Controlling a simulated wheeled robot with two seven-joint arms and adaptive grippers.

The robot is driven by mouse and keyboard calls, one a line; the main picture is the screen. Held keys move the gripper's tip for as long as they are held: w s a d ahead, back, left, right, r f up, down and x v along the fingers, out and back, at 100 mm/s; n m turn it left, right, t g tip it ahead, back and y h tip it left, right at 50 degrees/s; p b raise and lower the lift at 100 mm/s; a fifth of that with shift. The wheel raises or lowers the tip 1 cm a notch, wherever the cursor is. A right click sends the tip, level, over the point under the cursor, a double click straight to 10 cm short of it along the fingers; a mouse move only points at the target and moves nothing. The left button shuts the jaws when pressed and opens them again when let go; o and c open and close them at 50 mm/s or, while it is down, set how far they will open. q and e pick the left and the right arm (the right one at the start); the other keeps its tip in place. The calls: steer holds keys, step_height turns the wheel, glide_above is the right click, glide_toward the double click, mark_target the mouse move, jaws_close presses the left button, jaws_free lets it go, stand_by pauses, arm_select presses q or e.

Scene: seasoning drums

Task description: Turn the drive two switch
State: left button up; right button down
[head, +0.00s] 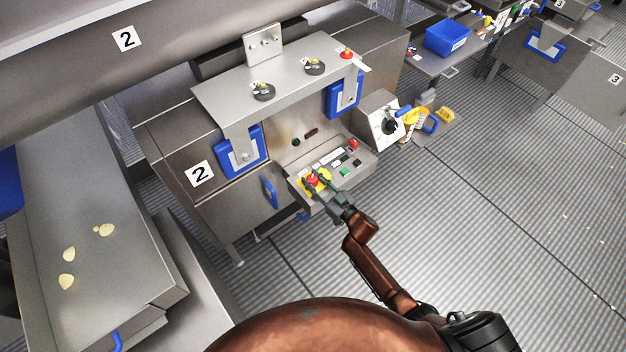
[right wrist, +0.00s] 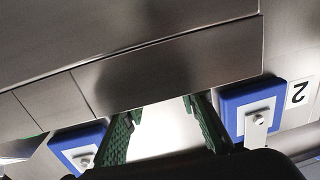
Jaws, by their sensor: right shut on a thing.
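A grey control panel (head: 327,172) sticks out from the front of machine 2. It carries a red knob on a yellow base (head: 313,181) at its left end, green and black buttons in the middle and a red button (head: 353,144) at its right end. My right gripper (head: 317,187) is at the left end, its fingers shut around the red knob. In the right wrist view its green fingers (right wrist: 163,118) stand apart, and the knob is not visible between them. I cannot tell which control is the drive two switch. My left gripper is not in view.
A white box with a black rotary handle (head: 389,127) stands right of the panel. Blue latches (head: 240,150) flank the front.

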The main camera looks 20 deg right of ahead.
steer(key=n+g+y, duration=0.2)
steer(key=y, duration=0.1)
steer(key=shift+d+f+n+b, duration=0.1)
steer(key=shift+f+n+b, duration=0.1)
steer(key=shift+n+b, duration=0.1)
steer(key=shift+n+g+y+b, duration=0.4)
steer(key=shift+n+g+y, duration=0.3)
steer(key=shift+y, duration=0.4)
steer(key=shift+r, duration=0.15)
steer(key=c, duration=1.5)
jaws_free()
steer(key=v, duration=1.2)
